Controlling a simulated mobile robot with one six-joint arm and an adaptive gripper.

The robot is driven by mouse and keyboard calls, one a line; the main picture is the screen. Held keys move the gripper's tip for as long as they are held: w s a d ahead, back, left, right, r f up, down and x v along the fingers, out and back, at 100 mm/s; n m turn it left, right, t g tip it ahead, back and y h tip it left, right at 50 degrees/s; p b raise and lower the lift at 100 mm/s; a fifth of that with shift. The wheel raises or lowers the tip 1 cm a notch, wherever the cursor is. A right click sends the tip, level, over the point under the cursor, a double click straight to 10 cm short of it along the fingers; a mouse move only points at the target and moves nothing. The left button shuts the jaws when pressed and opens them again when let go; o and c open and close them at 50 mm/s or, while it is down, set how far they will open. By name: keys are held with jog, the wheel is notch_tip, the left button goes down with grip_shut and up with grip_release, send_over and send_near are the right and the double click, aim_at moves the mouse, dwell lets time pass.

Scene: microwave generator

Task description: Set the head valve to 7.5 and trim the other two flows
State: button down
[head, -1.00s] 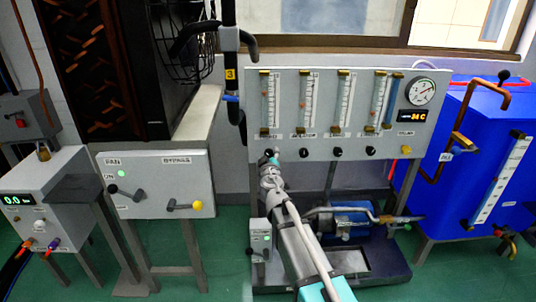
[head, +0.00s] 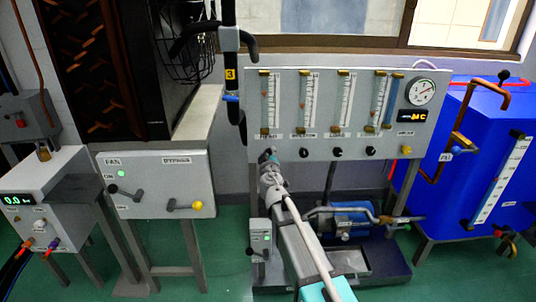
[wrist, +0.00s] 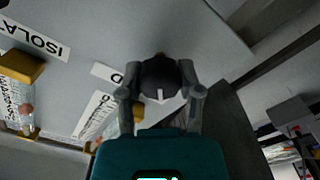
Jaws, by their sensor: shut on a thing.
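A grey flow panel (head: 390,85) carries several upright glass tubes; the leftmost, above the head label (head: 268,134), is the head flow tube (head: 267,98). My gripper (head: 268,157) is at the panel's lower left, below that tube. In the wrist view my gripper (wrist: 161,92) has its two grey fingers on either side of a dark round knob (wrist: 159,76) with a white mark, shut on it. The head view hides this knob behind the gripper. Tube readings are too small to read.
Another dark knob (head: 370,151) and a yellow knob (head: 406,149) lie further right, below a round gauge (head: 421,91). A blue tank (head: 465,180) stands right. A fan and bypass box (head: 150,185) stands left. A pump (head: 350,218) sits below the panel.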

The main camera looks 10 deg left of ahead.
jog(key=shift+n, duration=0.4)
jog(key=shift+c, duration=1.3)
grip_release()
jog(key=v, duration=1.2)
